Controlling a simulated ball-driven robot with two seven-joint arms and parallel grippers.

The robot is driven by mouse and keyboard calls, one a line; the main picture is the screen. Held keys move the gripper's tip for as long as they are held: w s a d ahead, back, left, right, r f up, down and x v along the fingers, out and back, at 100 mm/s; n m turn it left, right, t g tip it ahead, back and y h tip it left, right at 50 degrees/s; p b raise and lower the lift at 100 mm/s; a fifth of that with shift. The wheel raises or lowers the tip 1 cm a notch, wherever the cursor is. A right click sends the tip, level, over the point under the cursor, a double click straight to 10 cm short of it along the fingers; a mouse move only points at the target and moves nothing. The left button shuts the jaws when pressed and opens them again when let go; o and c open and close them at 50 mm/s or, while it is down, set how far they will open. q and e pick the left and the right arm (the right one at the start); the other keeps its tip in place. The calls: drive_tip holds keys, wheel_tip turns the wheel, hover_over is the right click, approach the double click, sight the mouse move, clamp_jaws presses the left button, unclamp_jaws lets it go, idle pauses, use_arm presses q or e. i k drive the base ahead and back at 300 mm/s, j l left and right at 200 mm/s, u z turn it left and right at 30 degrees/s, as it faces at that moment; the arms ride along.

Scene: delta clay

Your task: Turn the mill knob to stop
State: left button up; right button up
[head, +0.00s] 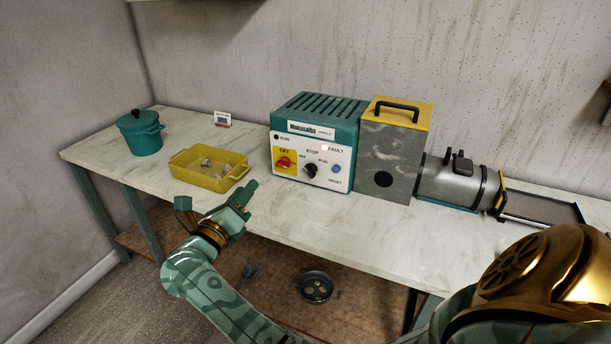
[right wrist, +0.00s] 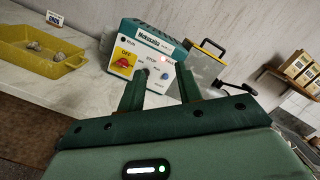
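The teal and white mill control box (head: 314,137) stands on the bench. Its black knob (head: 311,170) sits under a STOP label, between a red OFF switch (head: 284,162) on a yellow plate and a blue RESET button (head: 336,168). The knob's pointer is too small to read. My right gripper (head: 247,196) is in front of the box to its left, apart from it and empty. In the right wrist view its two fingers (right wrist: 158,88) stand apart, with the box face (right wrist: 150,65) beyond them. My left gripper is not in view.
A yellow tray (head: 190,181) with lumps lies left of the box, near a teal pot (head: 140,131) and a small sign (head: 222,119). A grey box with yellow top (head: 400,112) and a metal cylinder (head: 448,182) stand right. The bench front is clear.

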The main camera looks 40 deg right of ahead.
sight(311, 169)
drive_tip(key=i+l, duration=0.15)
drive_tip(key=l, duration=0.25)
drive_tip(key=i+l, duration=0.1)
drive_tip(key=l, duration=0.35)
drive_tip(key=i+l, duration=0.15)
drive_tip(key=l, duration=0.25)
